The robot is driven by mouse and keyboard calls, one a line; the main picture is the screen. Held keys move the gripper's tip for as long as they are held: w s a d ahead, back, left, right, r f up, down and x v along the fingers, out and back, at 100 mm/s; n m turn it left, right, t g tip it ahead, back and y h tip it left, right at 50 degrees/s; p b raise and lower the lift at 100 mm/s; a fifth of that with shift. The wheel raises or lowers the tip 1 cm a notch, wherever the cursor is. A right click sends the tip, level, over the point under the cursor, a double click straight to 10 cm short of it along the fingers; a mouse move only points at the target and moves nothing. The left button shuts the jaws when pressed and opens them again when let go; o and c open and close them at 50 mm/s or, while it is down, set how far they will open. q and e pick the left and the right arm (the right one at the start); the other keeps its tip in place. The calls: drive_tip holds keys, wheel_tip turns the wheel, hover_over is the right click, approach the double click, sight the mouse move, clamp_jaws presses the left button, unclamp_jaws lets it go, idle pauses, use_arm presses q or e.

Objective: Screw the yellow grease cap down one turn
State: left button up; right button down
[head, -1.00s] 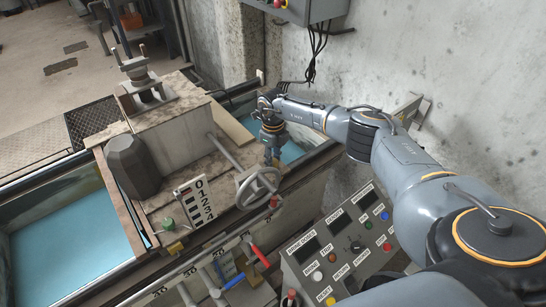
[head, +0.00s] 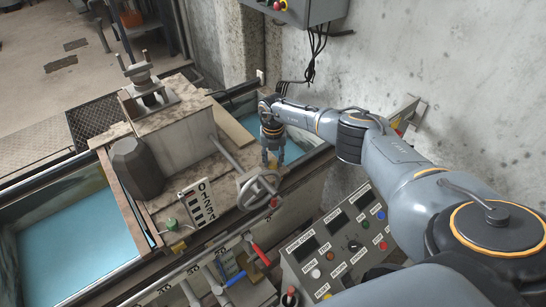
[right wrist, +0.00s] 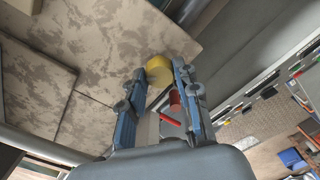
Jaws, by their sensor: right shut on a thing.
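The yellow grease cap (right wrist: 159,68) shows in the right wrist view as a short yellow cylinder between the tips of my right gripper (right wrist: 160,76). The two blue fingers are shut on it from either side. In the head view my right gripper (head: 269,158) points down beside the far side of the handwheel, and the cap is too small and covered to make out clearly. The cap's thread and seat are hidden. My left gripper is not in view.
A grey handwheel (head: 258,188) stands close to my right gripper. A control panel (head: 340,240) with several buttons is at the lower right. A concrete wall (head: 440,70) stands behind my right arm. Blue water (head: 65,235) lies at the left.

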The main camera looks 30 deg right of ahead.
sight(273, 162)
drive_tip(key=m+p, duration=0.1)
drive_tip(key=m, duration=0.3)
drive_tip(key=shift+w+r+m+p, duration=0.1)
drive_tip(key=shift+r+m+p, duration=0.1)
drive_tip(key=shift+m+p, duration=0.15)
drive_tip(key=shift+f+m+p, duration=0.1)
drive_tip(key=shift+m+p, duration=0.65)
drive_tip(key=shift+m, duration=1.1)
drive_tip(key=c, duration=1)
unclamp_jaws()
wheel_tip(273, 162, up, 12)
